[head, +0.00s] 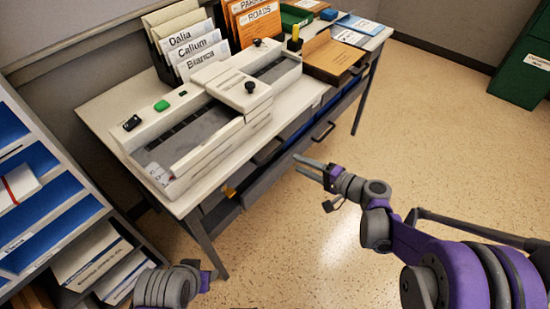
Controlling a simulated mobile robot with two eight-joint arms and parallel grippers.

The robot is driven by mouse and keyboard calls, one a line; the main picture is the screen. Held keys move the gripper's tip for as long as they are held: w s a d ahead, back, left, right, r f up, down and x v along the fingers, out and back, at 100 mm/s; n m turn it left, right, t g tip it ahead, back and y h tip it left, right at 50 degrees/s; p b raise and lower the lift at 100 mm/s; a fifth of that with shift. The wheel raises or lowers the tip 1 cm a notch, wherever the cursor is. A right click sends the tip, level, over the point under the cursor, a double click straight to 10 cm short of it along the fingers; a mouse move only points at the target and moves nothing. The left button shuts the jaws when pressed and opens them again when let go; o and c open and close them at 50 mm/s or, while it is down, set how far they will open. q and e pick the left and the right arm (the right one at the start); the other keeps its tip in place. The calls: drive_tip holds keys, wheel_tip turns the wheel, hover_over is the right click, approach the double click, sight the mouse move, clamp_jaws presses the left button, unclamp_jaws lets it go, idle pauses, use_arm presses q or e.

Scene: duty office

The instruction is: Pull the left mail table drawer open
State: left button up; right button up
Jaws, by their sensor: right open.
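The mail table (98,107) has a pale top and dark grey drawer fronts under its right-hand long edge. The left drawer (226,208) is at the near end of that side, and its dark front stands a little out from the tabletop edge. A dark bar handle (267,152) shows along this side. My right gripper (297,164) is open and empty, out in front of the drawers with its fingers toward them, and appears apart from them. My left arm shows at the bottom left, but its fingers cannot be made out.
A white sorting machine (245,95) and file racks with name cards (190,50) stand on the table. Another handle (323,131) shows farther along the drawer side. A shelf with blue trays (50,215) stands at the left. The speckled floor (440,130) to the right is clear.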

sight(276, 153)
drive_tip(key=b+x, duration=0.2)
drive_tip(key=x, duration=0.8)
drive_tip(key=shift+w+a, duration=0.3)
drive_tip(key=shift+w, duration=0.05)
clamp_jaws()
idle(1.0)
